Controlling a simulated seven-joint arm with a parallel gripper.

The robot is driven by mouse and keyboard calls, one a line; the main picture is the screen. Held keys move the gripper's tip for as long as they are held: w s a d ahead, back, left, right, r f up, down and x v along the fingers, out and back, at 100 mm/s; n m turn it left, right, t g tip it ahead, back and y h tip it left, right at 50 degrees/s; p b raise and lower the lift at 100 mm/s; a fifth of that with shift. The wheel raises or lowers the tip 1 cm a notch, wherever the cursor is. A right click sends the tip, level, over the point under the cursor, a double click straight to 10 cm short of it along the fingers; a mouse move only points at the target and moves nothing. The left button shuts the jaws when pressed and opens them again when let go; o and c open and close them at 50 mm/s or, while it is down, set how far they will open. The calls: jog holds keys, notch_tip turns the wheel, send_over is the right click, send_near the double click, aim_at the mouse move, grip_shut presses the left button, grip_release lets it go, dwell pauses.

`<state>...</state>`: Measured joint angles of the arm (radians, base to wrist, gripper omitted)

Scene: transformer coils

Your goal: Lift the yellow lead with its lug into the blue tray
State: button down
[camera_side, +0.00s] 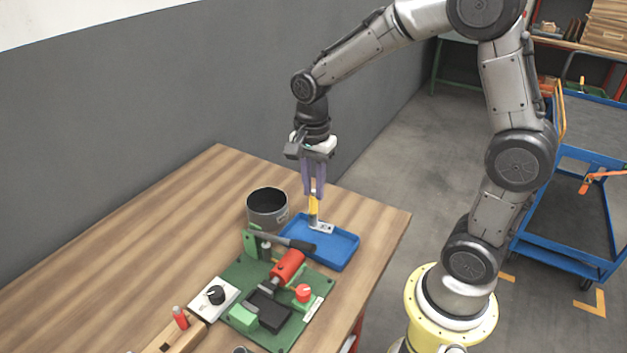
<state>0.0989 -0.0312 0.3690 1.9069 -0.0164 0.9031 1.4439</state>
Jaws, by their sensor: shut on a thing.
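My gripper (314,192) points straight down over the blue tray (340,252) and is shut on the yellow lead (313,206). The lead hangs upright below the fingers. Its metal lug (320,227) is at the lower end, over the back part of the tray. I cannot tell whether the lug touches the tray floor or hangs just above it. The fingers hide the upper part of the lead.
A dark round pot (267,207) stands close left of the tray. A green board (262,328) with a red cylinder (287,266) and a dark-handled lever (285,241) lies in front; the lever's end reaches the tray's near left edge. The table's left part is clear.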

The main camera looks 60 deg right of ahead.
jog(key=shift+f, duration=2.2)
jog(key=shift+c, duration=1.4)
grip_release()
jog(key=shift+r, duration=0.1)
jog(key=shift+r, duration=4.45)
